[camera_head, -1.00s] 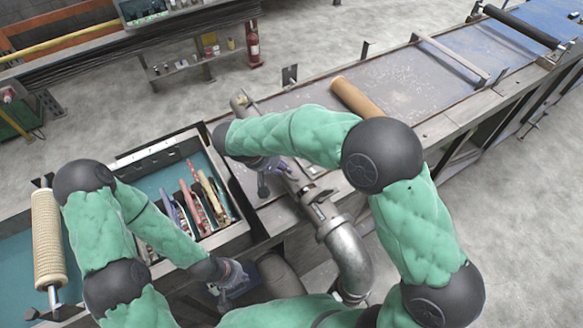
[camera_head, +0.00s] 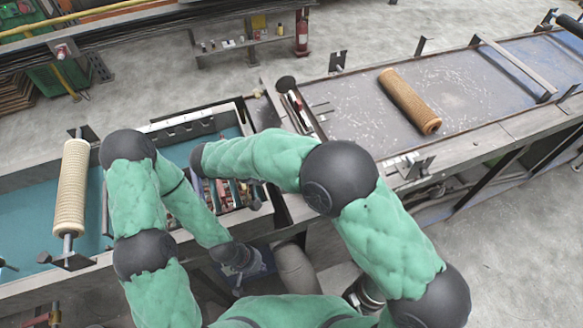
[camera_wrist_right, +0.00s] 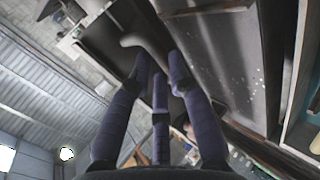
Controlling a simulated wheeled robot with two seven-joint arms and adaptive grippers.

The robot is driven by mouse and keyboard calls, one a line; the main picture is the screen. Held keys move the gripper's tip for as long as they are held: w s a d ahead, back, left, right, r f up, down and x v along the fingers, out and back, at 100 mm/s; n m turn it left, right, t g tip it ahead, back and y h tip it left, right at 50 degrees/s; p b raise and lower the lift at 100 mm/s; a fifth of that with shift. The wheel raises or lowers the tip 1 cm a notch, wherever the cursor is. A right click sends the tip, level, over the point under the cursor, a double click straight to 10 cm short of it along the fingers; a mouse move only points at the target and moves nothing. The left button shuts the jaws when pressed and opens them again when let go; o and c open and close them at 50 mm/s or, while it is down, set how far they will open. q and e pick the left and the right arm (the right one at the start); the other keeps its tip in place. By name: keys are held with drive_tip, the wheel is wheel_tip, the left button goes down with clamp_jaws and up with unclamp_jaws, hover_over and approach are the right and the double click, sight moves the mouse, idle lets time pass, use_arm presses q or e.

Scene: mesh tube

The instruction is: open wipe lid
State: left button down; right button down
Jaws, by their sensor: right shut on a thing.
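I see no wipe container or lid in either view. A tan mesh tube (camera_head: 410,102) lies on the grey work table at the upper right in the head view, clear of both arms. My left gripper (camera_head: 239,284) is low in the middle, dark and partly shaded, and its finger opening cannot be made out. My right gripper is hidden under its own arm in the head view. In the right wrist view its purple fingers (camera_wrist_right: 160,72) are drawn in around a pale curved piece (camera_wrist_right: 143,43), much of which they cover.
A shallow tray (camera_head: 250,222) of coloured tools lies partly under my right arm. The grey table (camera_head: 345,110) is mostly bare around the tube. A fire extinguisher (camera_head: 302,38) stands at the back.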

drive_tip(key=shift+s+a+f+b, duration=0.15)
drive_tip(key=shift+f+b, duration=0.05)
drive_tip(key=shift+f, duration=0.35)
drive_tip(key=shift+s+a+f+b, duration=0.15)
drive_tip(key=shift+s+f+b, duration=0.1)
drive_tip(key=shift+f, duration=0.25)
drive_tip(key=shift+s+a+f+b, duration=0.1)
drive_tip(key=shift+a+f+b, duration=0.1)
drive_tip(key=shift+f, duration=0.35)
drive_tip(key=c, duration=1.2)
unclamp_jaws()
drive_tip(key=shift+o, duration=0.2)
wheel_tip(320, 180, up, 12)
drive_tip(key=shift+w+d+f, duration=0.15)
drive_tip(key=shift+w+d, duration=0.05)
drive_tip(key=shift+w, duration=0.15)
